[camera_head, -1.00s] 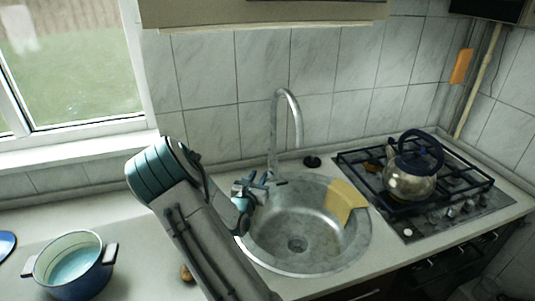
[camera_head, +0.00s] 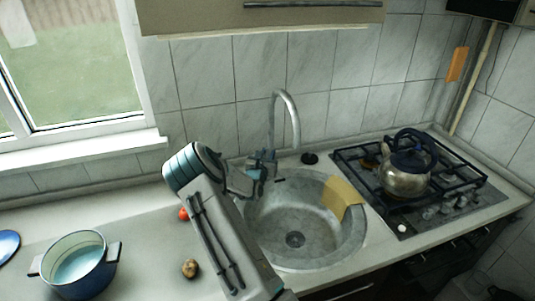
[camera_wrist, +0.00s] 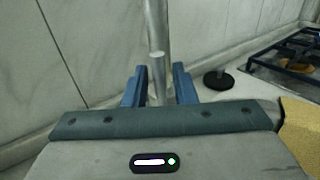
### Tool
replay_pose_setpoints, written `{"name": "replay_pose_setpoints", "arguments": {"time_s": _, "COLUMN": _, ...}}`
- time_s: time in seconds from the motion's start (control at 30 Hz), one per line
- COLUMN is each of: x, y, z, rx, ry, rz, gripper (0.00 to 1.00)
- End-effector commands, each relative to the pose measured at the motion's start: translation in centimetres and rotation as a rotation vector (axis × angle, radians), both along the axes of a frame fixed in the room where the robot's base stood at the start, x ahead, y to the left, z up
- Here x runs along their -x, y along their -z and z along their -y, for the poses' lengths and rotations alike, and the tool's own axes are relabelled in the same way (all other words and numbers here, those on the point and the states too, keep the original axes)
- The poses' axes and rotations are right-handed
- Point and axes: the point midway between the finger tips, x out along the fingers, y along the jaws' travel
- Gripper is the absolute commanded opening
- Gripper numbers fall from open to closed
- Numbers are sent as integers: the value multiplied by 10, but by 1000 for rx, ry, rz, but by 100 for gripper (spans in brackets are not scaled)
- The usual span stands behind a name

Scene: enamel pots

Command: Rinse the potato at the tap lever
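The brown potato (camera_head: 190,268) lies on the counter left of the sink, beside my arm and well away from my gripper. The tap (camera_head: 285,97) has a tall curved metal spout behind the sink (camera_head: 357,240). My gripper (camera_head: 264,163) is at the tap's base, and the head view does not show its fingers clearly. In the wrist view my gripper (camera_wrist: 159,70) is open, with a blue finger on each side of a short upright metal rod, apparently the tap lever (camera_wrist: 157,78). Small gaps show beside the rod. No running water is visible.
A blue pot (camera_head: 88,278) stands at the left, and a red round item (camera_head: 184,214) is partly hidden by my arm. A yellow cloth (camera_head: 342,195) hangs over the sink's right rim. A kettle (camera_head: 405,180) stands on the gas hob (camera_head: 452,212). A black plug (camera_head: 309,158) lies behind the sink.

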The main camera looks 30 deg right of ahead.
Motion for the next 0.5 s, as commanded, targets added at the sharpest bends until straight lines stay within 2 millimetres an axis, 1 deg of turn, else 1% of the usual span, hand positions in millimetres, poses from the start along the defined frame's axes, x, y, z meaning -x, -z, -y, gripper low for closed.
{"name": "replay_pose_setpoints", "arguments": {"time_s": 0.23, "x": 0, "y": 0, "z": 1, "rx": 0, "ry": 0, "rz": 0, "gripper": 24}}
{"name": "replay_pose_setpoints", "arguments": {"time_s": 0.27, "x": 0, "y": 0, "z": 1, "rx": 0, "ry": 0, "rz": 0, "gripper": 16}}
{"name": "replay_pose_setpoints", "arguments": {"time_s": 0.3, "x": 0, "y": 0, "z": 0, "rx": 0, "ry": 0, "rz": 0, "gripper": 5}}
{"name": "replay_pose_setpoints", "arguments": {"time_s": 0.33, "x": 0, "y": 0, "z": 0, "rx": 0, "ry": 0, "rz": 0, "gripper": 0}}
{"name": "replay_pose_setpoints", "arguments": {"time_s": 0.5, "x": 0, "y": 0, "z": 0, "rx": 1, "ry": 0, "rz": 1, "gripper": 0}}
